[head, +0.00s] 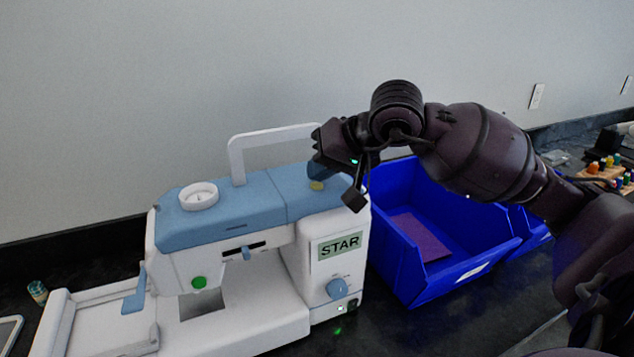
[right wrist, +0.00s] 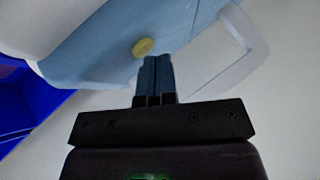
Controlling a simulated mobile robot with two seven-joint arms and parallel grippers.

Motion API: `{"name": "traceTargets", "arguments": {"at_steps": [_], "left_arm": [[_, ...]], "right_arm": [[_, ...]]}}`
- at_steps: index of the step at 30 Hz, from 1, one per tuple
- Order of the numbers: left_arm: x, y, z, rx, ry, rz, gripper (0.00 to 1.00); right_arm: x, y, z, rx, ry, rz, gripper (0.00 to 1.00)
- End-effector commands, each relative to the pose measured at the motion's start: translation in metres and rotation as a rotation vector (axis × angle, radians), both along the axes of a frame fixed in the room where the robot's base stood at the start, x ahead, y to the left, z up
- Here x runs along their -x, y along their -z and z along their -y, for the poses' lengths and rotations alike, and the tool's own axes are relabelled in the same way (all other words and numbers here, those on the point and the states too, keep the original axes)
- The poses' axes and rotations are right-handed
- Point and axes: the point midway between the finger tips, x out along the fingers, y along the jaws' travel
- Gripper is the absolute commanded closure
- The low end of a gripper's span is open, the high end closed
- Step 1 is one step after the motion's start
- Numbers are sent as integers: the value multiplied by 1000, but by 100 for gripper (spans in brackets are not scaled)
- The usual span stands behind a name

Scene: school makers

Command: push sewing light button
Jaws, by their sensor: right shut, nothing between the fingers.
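A white and blue sewing machine (head: 235,225) marked STAR stands on the dark counter. A small yellow button (head: 317,185) sits on its blue top near the right end; it also shows in the right wrist view (right wrist: 143,47). A round green button (head: 199,282) is on the front, lower left. The pictures do not say which is the light button. My right gripper (head: 317,171) is shut and empty, with its fingertips close to the yellow button. In the right wrist view the fingertips (right wrist: 157,60) appear just beside it; contact cannot be told. My left gripper is not in view.
The machine's white carry handle (head: 236,160) rises behind the blue top. A blue bin (head: 410,275) stands right of the machine, under my right arm. A thread spool (head: 37,292) lies at the far left. Thread spools on a rack (head: 604,172) are at the far right.

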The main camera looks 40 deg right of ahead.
Motion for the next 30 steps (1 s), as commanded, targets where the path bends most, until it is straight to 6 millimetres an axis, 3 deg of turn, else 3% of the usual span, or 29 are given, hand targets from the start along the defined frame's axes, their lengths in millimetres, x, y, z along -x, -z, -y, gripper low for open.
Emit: {"name": "traceTargets", "arguments": {"at_steps": [17,30], "left_arm": [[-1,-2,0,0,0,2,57],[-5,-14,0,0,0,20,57]], "right_arm": [[0,-11,0,0,0,0,100],[0,-45,0,0,1,2,100]]}}
